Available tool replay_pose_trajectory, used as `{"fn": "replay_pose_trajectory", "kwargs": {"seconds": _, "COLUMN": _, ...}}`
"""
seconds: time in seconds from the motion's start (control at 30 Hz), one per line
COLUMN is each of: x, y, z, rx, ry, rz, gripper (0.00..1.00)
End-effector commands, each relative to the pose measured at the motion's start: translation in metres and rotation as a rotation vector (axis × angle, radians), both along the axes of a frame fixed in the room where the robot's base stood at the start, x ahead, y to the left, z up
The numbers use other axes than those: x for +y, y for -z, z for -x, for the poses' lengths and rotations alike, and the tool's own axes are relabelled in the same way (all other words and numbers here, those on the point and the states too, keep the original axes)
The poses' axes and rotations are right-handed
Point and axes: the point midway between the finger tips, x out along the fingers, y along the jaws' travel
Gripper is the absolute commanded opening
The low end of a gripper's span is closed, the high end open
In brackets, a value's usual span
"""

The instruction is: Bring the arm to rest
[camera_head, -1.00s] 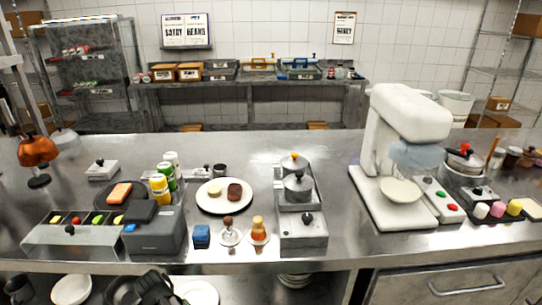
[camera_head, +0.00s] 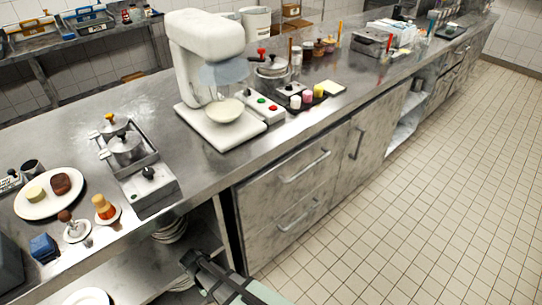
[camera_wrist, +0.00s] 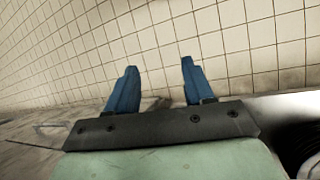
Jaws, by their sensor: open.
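My gripper shows in the wrist view (camera_wrist: 155,88) with its two blue fingers spread apart and nothing between them. Behind the fingers is the tiled floor (camera_wrist: 235,45). In the head view, part of my arm (camera_head: 225,282) reaches in at the bottom, below the front edge of the steel counter (camera_head: 255,150). The fingertips cannot be made out in the head view. My gripper touches no object that I can see.
On the counter stand a white mixer (camera_head: 205,60), a hob with pots (camera_head: 148,185), a white plate with food (camera_head: 48,205) and a blue block (camera_head: 43,247). Drawers (camera_head: 300,180) line the counter's front. The tiled floor (camera_head: 420,200) at right is clear.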

Motion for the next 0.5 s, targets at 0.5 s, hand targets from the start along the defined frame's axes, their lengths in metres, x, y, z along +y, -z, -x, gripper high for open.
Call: {"fn": "replay_pose_trajectory", "kwargs": {"seconds": 0.5, "x": -0.163, "y": 0.048, "z": -0.008, "rx": 0.113, "ry": 0.253, "rz": -0.038, "gripper": 0.52}}
